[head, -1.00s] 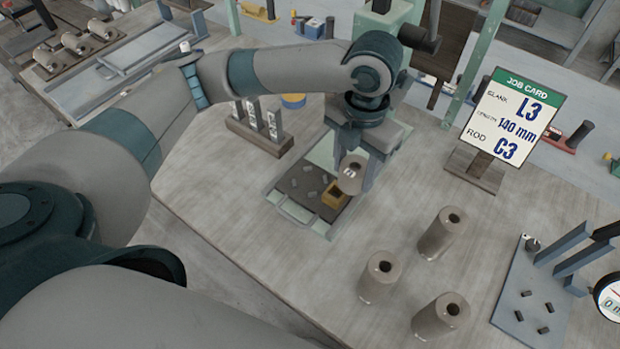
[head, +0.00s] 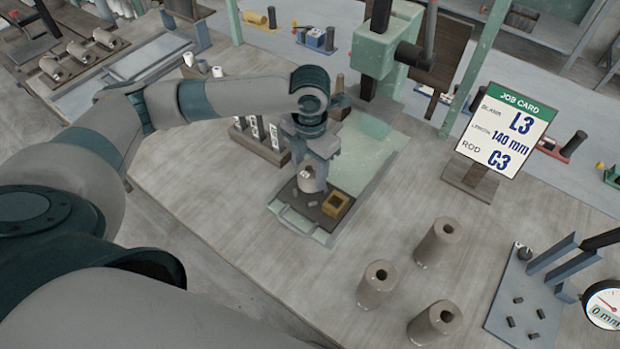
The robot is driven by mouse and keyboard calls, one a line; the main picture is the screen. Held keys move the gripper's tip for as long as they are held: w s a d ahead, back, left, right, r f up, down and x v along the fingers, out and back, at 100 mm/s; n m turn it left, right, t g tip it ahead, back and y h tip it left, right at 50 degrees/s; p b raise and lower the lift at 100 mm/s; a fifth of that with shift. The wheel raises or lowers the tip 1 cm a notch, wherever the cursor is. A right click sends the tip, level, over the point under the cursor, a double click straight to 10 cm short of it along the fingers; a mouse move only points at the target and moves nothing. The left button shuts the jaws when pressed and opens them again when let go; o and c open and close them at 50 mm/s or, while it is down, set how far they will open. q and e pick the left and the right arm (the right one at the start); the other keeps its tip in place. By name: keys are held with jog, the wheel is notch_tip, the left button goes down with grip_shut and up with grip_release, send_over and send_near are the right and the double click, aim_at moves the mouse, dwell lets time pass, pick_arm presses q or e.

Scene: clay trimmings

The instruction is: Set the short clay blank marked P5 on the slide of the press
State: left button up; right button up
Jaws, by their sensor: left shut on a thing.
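My left gripper (head: 312,165) is shut on a short grey clay blank (head: 309,182). A small pale mark shows on the blank, too small to read for certain. Gripper and blank are over the dark plate of the slide (head: 293,208), left of a yellow square block with an opening (head: 336,204). Small dark pegs stand on the plate. I cannot tell whether the blank touches the plate. The green press (head: 385,55) stands behind the slide. My right gripper is not in view.
Three hollow clay cylinders (head: 438,245) stand on the table (head: 240,225) to the right. A rack of labelled rods (head: 262,148) is left of the slide. A blue pegged plate (head: 530,300) and dial gauge (head: 604,304) are at right.

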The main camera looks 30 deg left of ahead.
aim_at(310, 182)
pick_arm(q)
jog(key=shift+f, duration=0.35)
notch_tip(310, 182, down, 3)
jog(key=shift+r+p, duration=0.1)
jog(key=shift+p, duration=0.75)
jog(key=shift+f, duration=0.2)
jog(key=shift+f, duration=0.1)
jog(key=o, duration=1)
jog(key=shift+o, duration=0.2)
